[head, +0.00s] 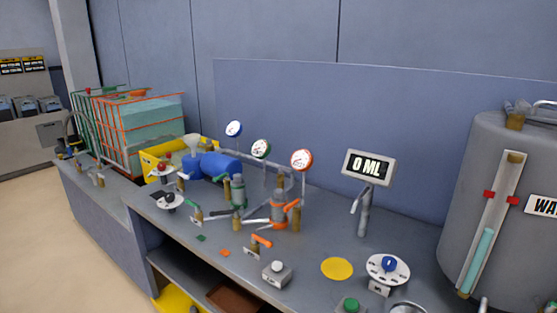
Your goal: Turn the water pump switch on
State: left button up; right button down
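No gripper of mine shows in the head view. I cannot tell for certain which control is the water pump switch. A small grey box with a pale round knob or button (277,268) stands near the front edge of the bench. A white round dial with a blue knob (388,266) stands to its right. A green button (351,304) is partly cut off at the bottom edge. Two more white dials, one with a red knob (161,168) and one with a dark knob (169,198), stand farther left. Any labels on them are too small to read.
A display reading "0 ML" (368,167) stands behind a metal spout (363,214). A large grey tank (461,190) with a level tube fills the right. Several gauges, valves and pipes crowd the middle.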

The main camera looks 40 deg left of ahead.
aim_at(169, 197)
jog(key=u, duration=1.9)
jog(key=i+j+z, duration=0.1)
jog(key=i+j, duration=0.2)
jog(key=i+j+z, duration=0.1)
jog(key=i+j, duration=0.15)
jog(key=i+j+z, duration=0.1)
jog(key=i+j, duration=0.15)
jog(key=i+j+z, duration=0.1)
jog(key=i+j, duration=0.15)
jog(key=j, duration=0.2)
jog(key=i+j+z, duration=0.1)
jog(key=j, duration=0.25)
jog(key=i+j, duration=0.35)
jog(key=i+j+z, duration=0.15)
jog(key=j, duration=0.25)
jog(key=i+j+z, duration=0.1)
jog(key=i+j, duration=0.15)
jog(key=j, duration=0.15)
